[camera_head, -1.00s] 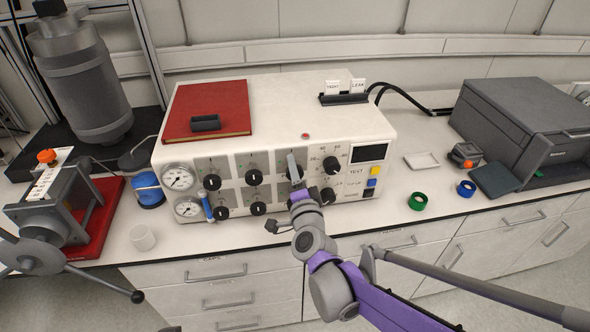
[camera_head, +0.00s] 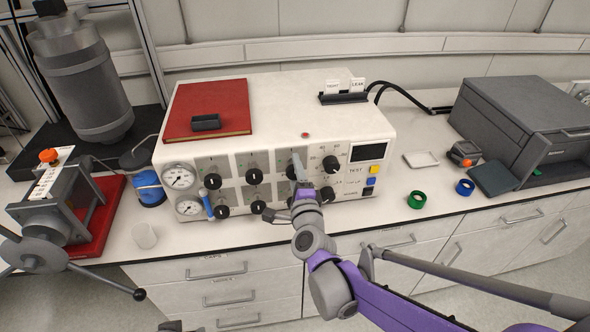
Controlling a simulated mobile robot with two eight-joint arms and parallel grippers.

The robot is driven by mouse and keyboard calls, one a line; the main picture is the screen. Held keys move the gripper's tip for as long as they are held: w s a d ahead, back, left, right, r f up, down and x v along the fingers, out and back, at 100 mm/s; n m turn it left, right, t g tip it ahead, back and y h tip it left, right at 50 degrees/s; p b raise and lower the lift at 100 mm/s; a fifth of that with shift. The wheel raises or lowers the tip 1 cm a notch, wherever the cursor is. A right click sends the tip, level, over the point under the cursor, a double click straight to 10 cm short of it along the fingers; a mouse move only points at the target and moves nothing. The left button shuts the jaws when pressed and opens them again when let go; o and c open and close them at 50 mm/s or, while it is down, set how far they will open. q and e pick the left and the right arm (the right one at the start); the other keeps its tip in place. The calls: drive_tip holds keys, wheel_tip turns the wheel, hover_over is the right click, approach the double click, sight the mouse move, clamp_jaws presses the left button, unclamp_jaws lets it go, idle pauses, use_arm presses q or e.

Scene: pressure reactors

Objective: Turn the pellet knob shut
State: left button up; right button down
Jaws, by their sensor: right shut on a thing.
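A white control box (camera_head: 270,105) stands on the bench with two rows of black knobs on its front panel. My right gripper (camera_head: 298,172) is at the panel and shut on a black knob (camera_head: 291,173), the third from the left in the upper row. A grey finger stands across the knob's face, tilted, and hides part of it. The labels are too small to read, so I cannot tell from them which knob is the pellet knob. My left gripper is not in view.
A red book (camera_head: 207,108) lies on the box. A blue-handled lever (camera_head: 208,206) sits by the lower gauge (camera_head: 188,208). A white cup (camera_head: 144,236), a green ring (camera_head: 417,200) and a blue ring (camera_head: 465,187) are on the bench. A grey printer (camera_head: 525,125) stands right.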

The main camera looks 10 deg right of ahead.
drive_tip(key=shift+c, duration=1.3)
unclamp_jaws()
drive_tip(key=s, duration=1)
drive_tip(key=shift+s+b, duration=0.4)
drive_tip(key=shift+b, duration=0.05)
